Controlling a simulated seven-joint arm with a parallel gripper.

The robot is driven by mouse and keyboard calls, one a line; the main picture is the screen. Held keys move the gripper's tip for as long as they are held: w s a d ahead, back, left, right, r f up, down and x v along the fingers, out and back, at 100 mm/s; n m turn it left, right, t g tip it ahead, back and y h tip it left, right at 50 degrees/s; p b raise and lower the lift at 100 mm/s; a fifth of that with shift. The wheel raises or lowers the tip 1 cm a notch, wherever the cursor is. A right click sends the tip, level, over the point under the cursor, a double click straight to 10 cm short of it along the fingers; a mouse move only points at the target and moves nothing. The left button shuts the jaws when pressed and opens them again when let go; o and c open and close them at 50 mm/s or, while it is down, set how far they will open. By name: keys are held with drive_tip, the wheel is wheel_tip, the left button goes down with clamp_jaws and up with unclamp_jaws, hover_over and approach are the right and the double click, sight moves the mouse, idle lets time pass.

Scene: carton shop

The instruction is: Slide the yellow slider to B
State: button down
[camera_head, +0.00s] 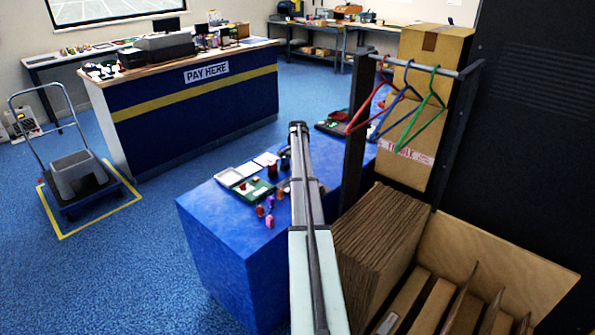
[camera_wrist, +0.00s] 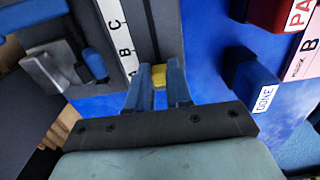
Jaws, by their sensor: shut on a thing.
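The yellow slider (camera_wrist: 158,76) shows in the wrist view at the near end of a dark slot in a grey panel (camera_wrist: 172,25). A white scale strip (camera_wrist: 118,35) beside the slot carries the letters A, B and C, with A nearest my gripper. The slider is about level with A, short of B. My gripper (camera_wrist: 159,82) has its blue fingers shut on the slider, one on each side. In the head view my arm hides the gripper and slider.
A blue block marked DONE (camera_wrist: 258,88), a red block (camera_wrist: 280,14) and a card with a B (camera_wrist: 303,52) lie to the right. A grey fixture with a blue part (camera_wrist: 92,62) stands left. The blue bench (camera_head: 215,240) has small items around my arm.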

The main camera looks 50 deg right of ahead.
drive_tip(key=shift+a, duration=1.6)
drive_tip(key=c, duration=1)
unclamp_jaws()
drive_tip(key=shift+d, duration=0.1)
wheel_tip(320, 180, up, 14)
drive_tip(key=shift+f, duration=0.1)
